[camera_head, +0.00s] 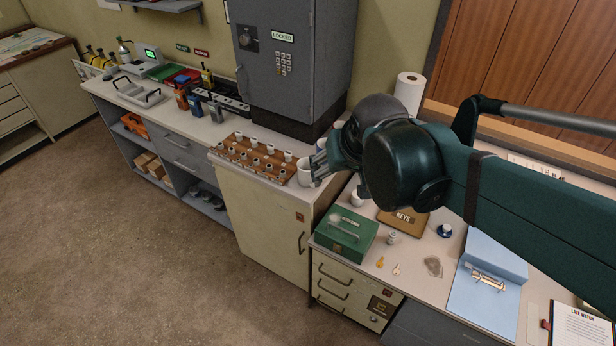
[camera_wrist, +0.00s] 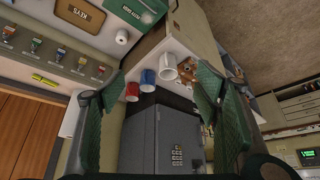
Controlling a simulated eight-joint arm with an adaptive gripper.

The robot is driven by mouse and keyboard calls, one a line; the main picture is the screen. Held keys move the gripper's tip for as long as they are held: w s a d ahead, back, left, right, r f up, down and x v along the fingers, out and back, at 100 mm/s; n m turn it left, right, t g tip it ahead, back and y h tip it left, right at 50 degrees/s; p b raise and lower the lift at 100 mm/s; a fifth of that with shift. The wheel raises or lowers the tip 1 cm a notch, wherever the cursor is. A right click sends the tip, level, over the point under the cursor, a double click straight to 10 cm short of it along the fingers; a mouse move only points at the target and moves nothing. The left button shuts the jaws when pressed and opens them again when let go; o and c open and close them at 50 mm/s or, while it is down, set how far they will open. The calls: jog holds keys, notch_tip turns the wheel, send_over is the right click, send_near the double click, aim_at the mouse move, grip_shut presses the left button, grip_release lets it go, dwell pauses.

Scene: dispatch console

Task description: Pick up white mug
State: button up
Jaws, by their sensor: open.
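A white mug (camera_head: 304,177) stands on the cream cabinet top, just right of a wooden rack. In the wrist view this white mug (camera_wrist: 169,72) shows between my finger pads, beyond the tips, in a row with a blue mug (camera_wrist: 148,82) and a red mug (camera_wrist: 132,93). My gripper (camera_head: 320,165) is close beside the white mug in the head view; contact cannot be told. My gripper (camera_wrist: 160,76) is open and empty. Another white cup (camera_head: 357,199) stands on the lower desk, and appears to show in the wrist view (camera_wrist: 121,37).
A wooden rack (camera_head: 240,153) with several small pieces lies left of the mug. A grey safe (camera_head: 290,70) stands behind. A green box (camera_head: 345,234) and a keys board (camera_head: 402,220) are on the lower desk. A paper roll (camera_head: 409,92) stands behind my arm.

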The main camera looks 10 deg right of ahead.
jog(key=w+a+f+m+g+b, duration=0.1)
jog(key=w+f, duration=0.2)
jog(key=w, duration=0.4)
jog(key=w+f+m+b, duration=0.1)
jog(key=w+f, duration=0.3)
jog(key=w, duration=0.2)
jog(key=m+g+h+b, duration=0.1)
jog(key=b, duration=0.1)
send_near(307, 173)
jog(key=w+f, duration=0.2)
jog(key=w+d+f, duration=0.1)
jog(key=f, duration=0.1)
jog(key=shift+w+f, duration=0.25)
jog(key=shift+w, duration=0.15)
jog(key=shift+w+f, duration=0.3)
jog(key=shift+f, duration=0.2)
jog(key=shift+f, duration=0.1)
jog(key=shift+x, duration=1.2)
jog(key=shift+w+d+f, duration=0.1)
jog(key=shift+x, duration=2.45)
